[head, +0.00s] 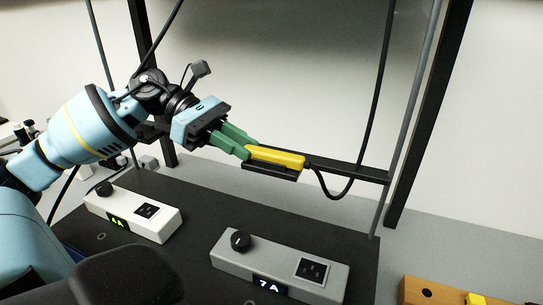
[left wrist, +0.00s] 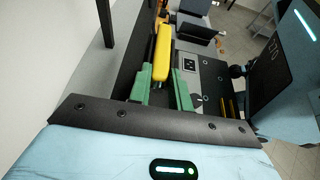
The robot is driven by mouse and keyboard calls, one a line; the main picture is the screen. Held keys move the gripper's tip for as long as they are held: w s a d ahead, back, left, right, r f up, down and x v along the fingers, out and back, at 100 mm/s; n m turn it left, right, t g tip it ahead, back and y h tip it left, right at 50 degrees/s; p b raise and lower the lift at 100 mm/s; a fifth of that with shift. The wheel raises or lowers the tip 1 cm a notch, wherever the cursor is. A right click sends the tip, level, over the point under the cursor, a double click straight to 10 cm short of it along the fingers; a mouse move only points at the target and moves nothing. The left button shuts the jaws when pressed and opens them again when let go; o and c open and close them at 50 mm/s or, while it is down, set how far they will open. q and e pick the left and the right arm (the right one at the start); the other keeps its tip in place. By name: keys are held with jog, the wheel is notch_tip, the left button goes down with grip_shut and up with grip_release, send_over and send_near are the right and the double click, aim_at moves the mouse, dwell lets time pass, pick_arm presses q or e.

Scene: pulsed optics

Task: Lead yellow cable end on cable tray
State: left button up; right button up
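The yellow cable end (head: 275,156) lies level along a small black ledge, the cable tray (head: 268,172), on the dark crossbar. Its black cable (head: 325,188) leaves the right end, sags in a loop and rises to the upper right. My left gripper (head: 252,149) is at the left end of the yellow piece, its green fingers spread to either side. In the left wrist view the yellow cable end (left wrist: 161,48) reaches away from the fingers (left wrist: 163,76), with a gap showing beside the right finger. Whether the left finger touches it I cannot tell. My right gripper is out of view.
A white power box (head: 135,213) and a grey box marked 7 A (head: 280,265) stand on the black table (head: 190,187) below. A dark upright post (head: 425,110) rises at right. A wooden block with a yellow part (head: 440,292) is at lower right.

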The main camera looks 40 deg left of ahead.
pick_arm(q)
grip_shut()
jog(key=shift+r, duration=2.5)
jog(key=shift+f, duration=0.1)
